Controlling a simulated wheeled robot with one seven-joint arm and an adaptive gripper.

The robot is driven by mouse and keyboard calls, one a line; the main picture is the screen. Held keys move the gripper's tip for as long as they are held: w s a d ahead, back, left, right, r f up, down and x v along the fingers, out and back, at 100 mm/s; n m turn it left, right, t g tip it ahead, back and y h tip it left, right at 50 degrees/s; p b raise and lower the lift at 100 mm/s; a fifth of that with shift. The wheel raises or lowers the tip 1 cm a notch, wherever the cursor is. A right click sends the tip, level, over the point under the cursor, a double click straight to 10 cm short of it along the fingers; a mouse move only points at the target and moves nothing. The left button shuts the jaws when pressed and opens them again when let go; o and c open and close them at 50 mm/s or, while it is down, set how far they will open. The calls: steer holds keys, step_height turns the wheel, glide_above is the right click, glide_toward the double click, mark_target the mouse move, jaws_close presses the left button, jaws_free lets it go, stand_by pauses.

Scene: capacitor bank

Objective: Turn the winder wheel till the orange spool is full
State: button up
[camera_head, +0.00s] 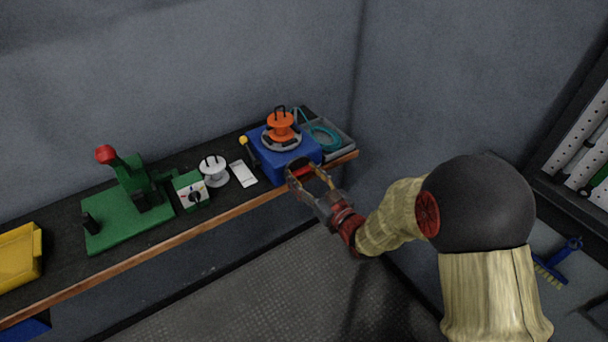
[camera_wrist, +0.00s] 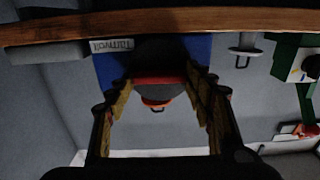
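The winder is a blue box (camera_head: 267,158) on the bench, with a grey round plate (camera_head: 272,143) on top. The orange spool (camera_head: 281,127) stands upright on that plate. I cannot make out any winding on the spool. My gripper (camera_head: 306,173) is in front of the box's front right side, fingers spread. In the wrist view, which looks upside down, the blue box (camera_wrist: 198,48) is between and beyond the open fingers (camera_wrist: 160,100). A dark round part (camera_wrist: 160,55) with a red band (camera_wrist: 158,80) shows between them; I cannot tell whether the fingers touch it.
A grey tray (camera_head: 346,148) with a teal coil (camera_head: 325,137) sits right of the winder. To the left are a white card (camera_head: 243,173), a white spool (camera_head: 213,172), a dial box (camera_head: 190,190), a green press (camera_head: 125,218) and a yellow bin (camera_head: 18,255). The floor in front is clear.

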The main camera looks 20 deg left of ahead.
steer(key=c, duration=0.5)
steer(key=shift+m, duration=0.3)
steer(key=shift+c, duration=0.2)
steer(key=m, duration=0.3)
steer(key=shift+p, duration=0.4)
steer(key=m+p, duration=0.1)
steer(key=m, duration=0.3)
steer(key=shift+w+d+m, duration=0.1)
steer(key=shift+m, duration=0.3)
steer(key=m+p, duration=0.2)
steer(key=m, duration=0.2)
steer(key=shift+d+f+m+p, duration=0.15)
steer(key=shift+m+p, duration=0.75)
steer(key=shift+m, duration=1.9)
steer(key=shift+w+f, duration=0.1)
steer(key=o, duration=1.2)
steer(key=shift+c, duration=0.2)
